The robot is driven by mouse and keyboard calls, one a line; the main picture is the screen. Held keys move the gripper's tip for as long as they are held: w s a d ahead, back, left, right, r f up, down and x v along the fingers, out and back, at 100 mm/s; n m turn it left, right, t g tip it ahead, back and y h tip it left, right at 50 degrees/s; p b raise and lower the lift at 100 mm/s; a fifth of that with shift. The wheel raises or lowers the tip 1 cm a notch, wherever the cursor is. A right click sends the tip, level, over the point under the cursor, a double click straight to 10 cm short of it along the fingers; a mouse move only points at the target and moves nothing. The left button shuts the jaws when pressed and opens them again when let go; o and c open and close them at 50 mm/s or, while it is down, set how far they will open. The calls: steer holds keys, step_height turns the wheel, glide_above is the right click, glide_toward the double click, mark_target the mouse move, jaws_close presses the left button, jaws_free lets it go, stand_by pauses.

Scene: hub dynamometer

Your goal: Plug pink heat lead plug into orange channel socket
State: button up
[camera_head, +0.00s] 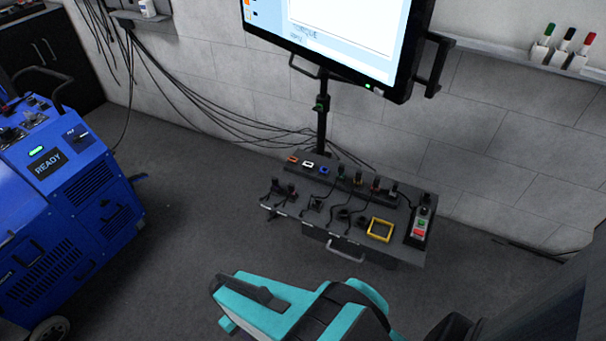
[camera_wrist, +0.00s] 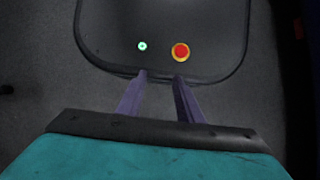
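The work cart's dark top shows in the head view, with an orange socket (camera_head: 293,159) at the left end of its back row. A white socket (camera_head: 308,164) and a blue socket (camera_head: 324,170) sit to its right, and all three look empty. Several dark plugs with leads stand on the cart; I cannot tell which one is the pink heat lead plug. My gripper (camera_wrist: 161,76) shows two fingers apart with nothing between them in the wrist view. In the head view my teal arm end is in front of the cart, apart from it; its fingertips are not clear there.
A yellow square frame (camera_head: 380,230) and a control box (camera_head: 420,228) with green and red buttons are at the cart's right. A monitor (camera_head: 345,35) stands behind it. A blue machine (camera_head: 65,205) is at the left. Bare floor lies between machine and cart.

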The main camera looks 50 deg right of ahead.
steer(key=shift+a, duration=0.2)
steer(key=shift+w, duration=0.15)
steer(key=w+d+r+m+t+y+b, duration=0.2)
steer(key=w+d+r+m+t+b, duration=0.15)
steer(key=w+d+m, duration=0.6)
steer(key=w+d+r+m+t+y+b, duration=0.1)
steer(key=w+d+r+m+t+b, duration=0.2)
steer(key=w+d+m, duration=0.7)
steer(key=d+r+m+t+b, duration=0.1)
steer(key=d+r+m, duration=0.3)
steer(key=d, duration=0.5)
steer(key=d+r+m+t+h+b, duration=0.1)
steer(key=d+r+m+t+b, duration=0.1)
steer(key=d+r+m, duration=0.3)
steer(key=d+r+m+t+b, duration=0.1)
steer(key=d+r+m, duration=0.3)
steer(key=d+r, duration=0.5)
steer(key=d+b, duration=0.1)
steer(key=d, duration=0.4)
steer(key=shift+w+r, duration=0.25)
steer(key=shift+w, duration=0.1)
steer(key=shift+f+m+t, duration=0.1)
steer(key=shift+m+t, duration=0.15)
